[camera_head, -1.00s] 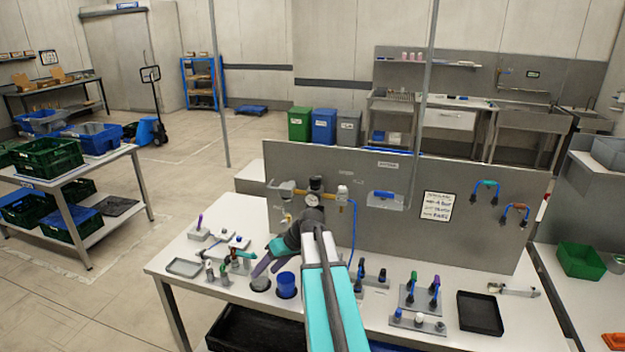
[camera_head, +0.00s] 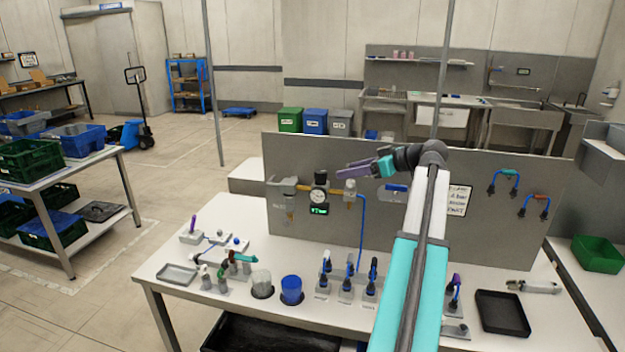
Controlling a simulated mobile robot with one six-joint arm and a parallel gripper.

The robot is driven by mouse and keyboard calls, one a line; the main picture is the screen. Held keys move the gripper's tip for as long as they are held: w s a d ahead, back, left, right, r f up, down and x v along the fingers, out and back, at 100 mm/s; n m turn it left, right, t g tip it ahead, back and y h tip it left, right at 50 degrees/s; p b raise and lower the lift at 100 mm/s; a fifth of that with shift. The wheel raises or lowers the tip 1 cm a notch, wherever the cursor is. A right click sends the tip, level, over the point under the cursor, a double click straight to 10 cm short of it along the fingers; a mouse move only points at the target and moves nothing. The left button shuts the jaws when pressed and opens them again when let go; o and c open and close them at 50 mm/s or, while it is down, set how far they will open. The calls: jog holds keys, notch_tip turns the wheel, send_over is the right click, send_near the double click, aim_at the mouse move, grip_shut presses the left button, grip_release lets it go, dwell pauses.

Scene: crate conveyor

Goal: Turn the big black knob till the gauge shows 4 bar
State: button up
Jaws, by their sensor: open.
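The round white gauge (camera_head: 320,179) is on the pipe fitting on the grey panel. The dial's needle is too small to read.
The grey panel (camera_head: 400,225) stands along the back of the white table. A brass pipe with a blue hose (camera_head: 361,235) runs right of the gauge. A black tray (camera_head: 501,313) lies at right.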

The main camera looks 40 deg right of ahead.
aim_at(323, 171)
jog(key=shift+s+d+r, duration=0.25)
jog(key=shift+d+r, duration=0.25)
jog(key=shift+w, duration=0.1)
jog(key=p+x, duration=0.4)
jog(key=x, duration=0.7)
jog(key=shift+w+a, duration=0.1)
jog(key=shift+w, duration=0.3)
jog(key=shift+p+x, duration=0.5)
jog(key=shift+x, duration=0.45)
jog(key=shift+f, duration=0.15)
jog(key=shift+c, duration=0.3)
jog(key=c, duration=1)
